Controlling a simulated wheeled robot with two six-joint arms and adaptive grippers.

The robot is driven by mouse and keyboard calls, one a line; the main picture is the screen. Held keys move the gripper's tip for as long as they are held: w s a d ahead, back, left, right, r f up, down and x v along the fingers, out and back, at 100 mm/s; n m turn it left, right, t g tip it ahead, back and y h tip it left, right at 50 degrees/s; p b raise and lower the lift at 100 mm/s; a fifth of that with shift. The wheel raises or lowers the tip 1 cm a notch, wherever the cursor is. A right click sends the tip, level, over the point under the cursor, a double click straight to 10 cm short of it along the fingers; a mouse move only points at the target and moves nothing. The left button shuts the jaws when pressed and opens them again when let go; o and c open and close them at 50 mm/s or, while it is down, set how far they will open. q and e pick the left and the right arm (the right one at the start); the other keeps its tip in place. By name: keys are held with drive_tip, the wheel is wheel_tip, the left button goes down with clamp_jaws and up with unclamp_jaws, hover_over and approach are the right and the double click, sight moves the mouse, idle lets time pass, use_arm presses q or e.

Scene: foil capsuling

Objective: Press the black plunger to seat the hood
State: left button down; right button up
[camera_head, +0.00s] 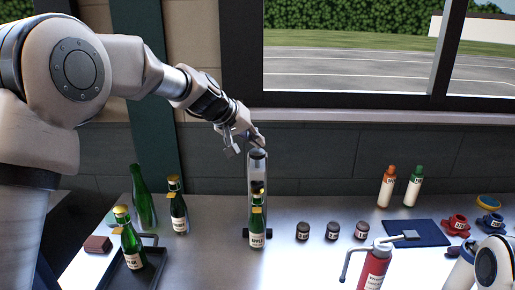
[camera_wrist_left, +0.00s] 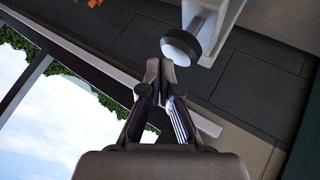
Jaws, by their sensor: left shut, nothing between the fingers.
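The black plunger (camera_head: 257,154) tops an upright capsuling press (camera_head: 258,178) at the back of the metal table. A green bottle (camera_head: 257,228) with a gold top stands upright in front of or in the press; the head view does not settle which. My left gripper (camera_head: 256,141) is shut and empty, close above the plunger. In the left wrist view the plunger (camera_wrist_left: 181,46) shows as a black ring with a pale face, beside the shut fingertips (camera_wrist_left: 166,68). I cannot tell whether they touch. The hood is not clearly visible. My right gripper is not in view.
Green bottles (camera_head: 178,208) and a dark tray (camera_head: 132,270) stand left. A red bottle (camera_head: 374,268) stands in front.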

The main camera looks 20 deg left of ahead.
use_arm(q)
drive_tip(key=shift+a+r, duration=0.1)
wheel_tip(320, 180, up, 5)
drive_tip(key=p, duration=0.4)
drive_tip(key=shift+r, duration=0.1)
idle(0.5)
